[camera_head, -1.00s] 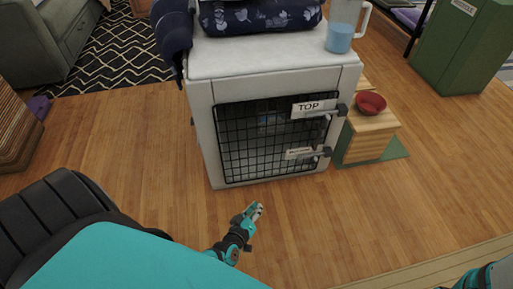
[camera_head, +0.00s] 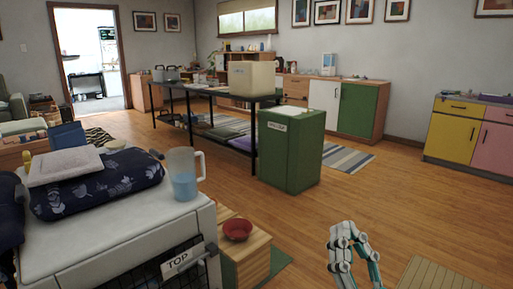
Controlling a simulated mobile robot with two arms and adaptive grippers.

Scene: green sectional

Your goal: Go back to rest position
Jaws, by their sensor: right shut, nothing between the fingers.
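My right gripper (camera_head: 347,230) shows at the bottom, right of centre, pointing up over the wooden floor. It is shut with nothing held, and is apart from the furniture. My left gripper is out of view. The white crate (camera_head: 110,240) with a barred door and a "TOP" label stands at the lower left; its lower part is cut off.
On the crate are a dark blue patterned cushion (camera_head: 95,184) and a pitcher (camera_head: 183,174) of blue liquid. A red bowl (camera_head: 237,229) sits on a wooden box beside it. A green bin (camera_head: 291,152) stands farther back. Open floor (camera_head: 390,190) lies to the right.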

